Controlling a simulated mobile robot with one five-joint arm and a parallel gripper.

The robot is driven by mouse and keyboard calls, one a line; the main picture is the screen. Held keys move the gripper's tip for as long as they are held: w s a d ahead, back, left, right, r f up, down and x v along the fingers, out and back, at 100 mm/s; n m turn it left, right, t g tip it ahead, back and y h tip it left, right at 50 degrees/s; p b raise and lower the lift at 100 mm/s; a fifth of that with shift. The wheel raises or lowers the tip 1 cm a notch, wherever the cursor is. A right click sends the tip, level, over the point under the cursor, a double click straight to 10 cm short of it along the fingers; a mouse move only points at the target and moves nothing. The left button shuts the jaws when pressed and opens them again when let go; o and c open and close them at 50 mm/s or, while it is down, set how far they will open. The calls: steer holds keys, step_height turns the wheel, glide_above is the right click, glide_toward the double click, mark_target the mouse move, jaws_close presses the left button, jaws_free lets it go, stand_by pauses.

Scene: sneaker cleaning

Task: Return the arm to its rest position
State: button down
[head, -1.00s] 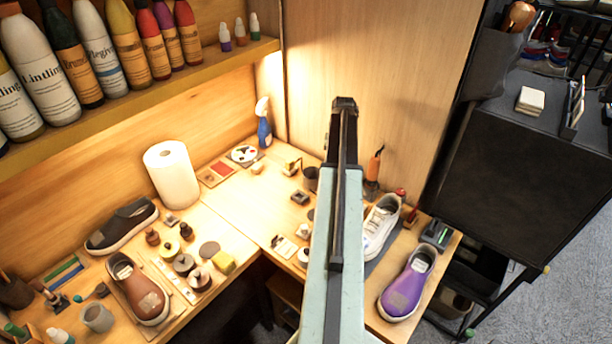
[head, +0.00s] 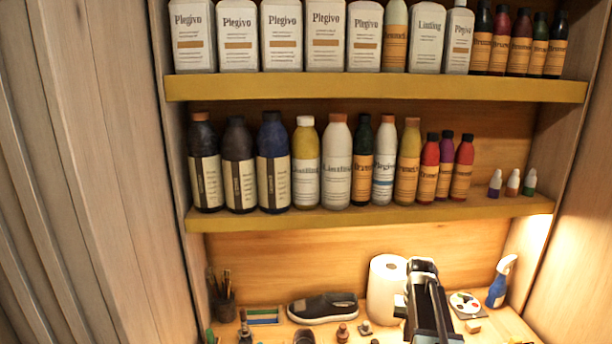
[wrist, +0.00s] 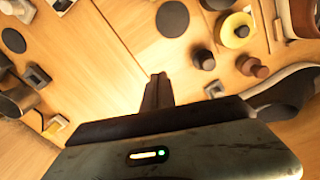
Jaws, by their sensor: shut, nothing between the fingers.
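My gripper (wrist: 158,92) shows in the wrist view with its two dark fingers together and nothing between them. It is above the wooden bench, with small items on both sides below it. In the head view my arm (head: 428,305) stands at the lower right, foreshortened, in front of the bench and just right of the paper towel roll (head: 384,290). The fingertips cannot be made out clearly there.
Two shelves of bottles (head: 330,218) cross the head view above the arm. A dark shoe (head: 323,308) and a blue spray bottle (head: 501,281) stand on the bench. The wrist view shows a dark disc (wrist: 172,18), a yellow-rimmed round item (wrist: 237,30) and a brown bottle (wrist: 252,67).

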steer(key=s+a+n, duration=0.2)
steer(key=s+a, duration=0.2)
steer(key=a, duration=0.6)
steer(key=s+a+n, duration=0.2)
steer(key=s+a, duration=0.3)
steer(key=a, duration=0.5)
steer(key=shift+a, duration=0.15)
